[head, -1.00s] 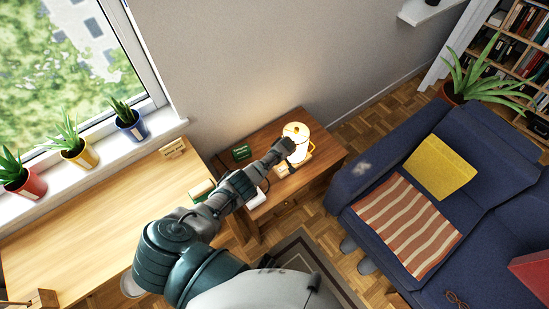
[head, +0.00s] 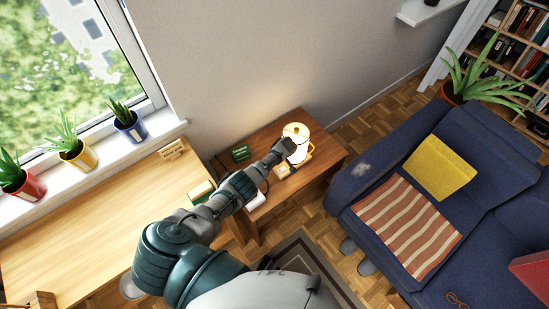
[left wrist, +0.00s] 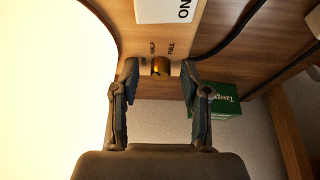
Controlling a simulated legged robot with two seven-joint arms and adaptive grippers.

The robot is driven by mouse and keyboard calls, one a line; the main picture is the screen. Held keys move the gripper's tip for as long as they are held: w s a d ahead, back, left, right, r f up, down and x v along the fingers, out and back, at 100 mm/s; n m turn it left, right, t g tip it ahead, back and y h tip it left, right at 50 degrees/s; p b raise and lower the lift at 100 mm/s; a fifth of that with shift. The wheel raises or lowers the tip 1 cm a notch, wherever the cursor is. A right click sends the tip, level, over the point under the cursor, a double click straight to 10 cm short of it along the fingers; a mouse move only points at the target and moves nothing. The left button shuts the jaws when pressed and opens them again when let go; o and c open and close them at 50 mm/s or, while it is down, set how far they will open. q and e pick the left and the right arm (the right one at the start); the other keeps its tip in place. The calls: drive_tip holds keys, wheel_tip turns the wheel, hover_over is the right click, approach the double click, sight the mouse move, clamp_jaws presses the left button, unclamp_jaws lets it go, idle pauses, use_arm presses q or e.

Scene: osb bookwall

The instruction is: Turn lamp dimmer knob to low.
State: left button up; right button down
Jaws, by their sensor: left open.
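The lit lamp (head: 296,131) stands on a small wooden side table (head: 327,160) against the wall. Its glowing shade (left wrist: 45,90) fills the left of the left wrist view. The brass dimmer knob (left wrist: 161,66) sits on a wooden face with small dark lettering beside it, seen upside down. My left gripper (left wrist: 160,72) is open, with one fingertip on each side of the knob and a gap visible on both sides. In the head view my left gripper (head: 284,148) is at the lamp and hides the knob. My right gripper is not in view.
A green box (head: 240,153) lies on the side table behind my forearm; it also shows in the wrist view (left wrist: 216,99). A dark cable (left wrist: 232,38) runs near the knob. A desk (head: 90,215) is at left, a blue sofa (head: 487,190) at right.

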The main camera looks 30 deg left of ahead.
use_arm(q)
wheel_tip(320, 180, up, 10)
idle(0.6)
drive_tip(key=shift+f, duration=0.1)
